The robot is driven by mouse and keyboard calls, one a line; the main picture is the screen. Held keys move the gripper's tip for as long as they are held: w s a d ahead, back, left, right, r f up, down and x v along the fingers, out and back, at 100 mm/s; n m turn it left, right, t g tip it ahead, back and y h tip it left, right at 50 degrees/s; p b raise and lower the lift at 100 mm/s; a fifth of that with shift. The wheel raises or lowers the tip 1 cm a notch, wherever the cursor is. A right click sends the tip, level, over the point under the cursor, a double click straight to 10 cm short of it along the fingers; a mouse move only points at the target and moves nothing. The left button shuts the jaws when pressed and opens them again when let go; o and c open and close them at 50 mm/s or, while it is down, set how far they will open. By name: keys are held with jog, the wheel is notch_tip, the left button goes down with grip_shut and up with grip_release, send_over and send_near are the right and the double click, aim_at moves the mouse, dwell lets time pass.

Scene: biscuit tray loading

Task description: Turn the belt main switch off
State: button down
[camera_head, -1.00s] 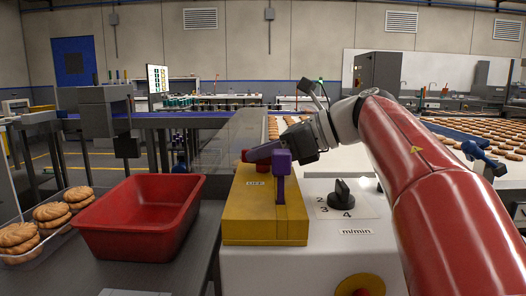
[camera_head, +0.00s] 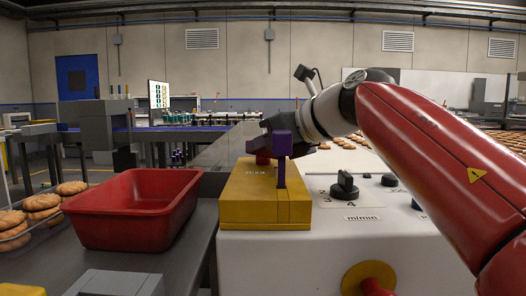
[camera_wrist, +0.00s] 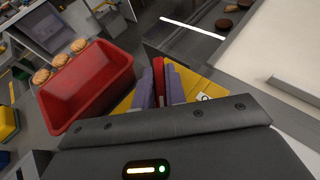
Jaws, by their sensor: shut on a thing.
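The belt main switch is a yellow box (camera_head: 240,210) with a red handle (camera_head: 262,160), standing on the left end of a white machine cabinet. My gripper (camera_head: 274,168) is at the top of the box, its purple fingers pointing down, one of them partly hiding the handle in the head view. In the wrist view, the red handle (camera_wrist: 158,75) stands between the two purple fingers (camera_wrist: 160,90), and the gripper is shut on it. The handle's exact turn position and the label's wording are hard to read.
A black selector knob (camera_head: 344,187) sits right of the box. A red button on a yellow disc (camera_head: 352,277) is on the cabinet's front. A red tray (camera_head: 130,225) stands left on a grey bench, beside several biscuits (camera_head: 42,203).

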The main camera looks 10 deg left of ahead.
jog(key=shift+m+t, duration=0.3)
jog(key=c, duration=1.4)
grip_release()
jog(key=shift+c, duration=0.2)
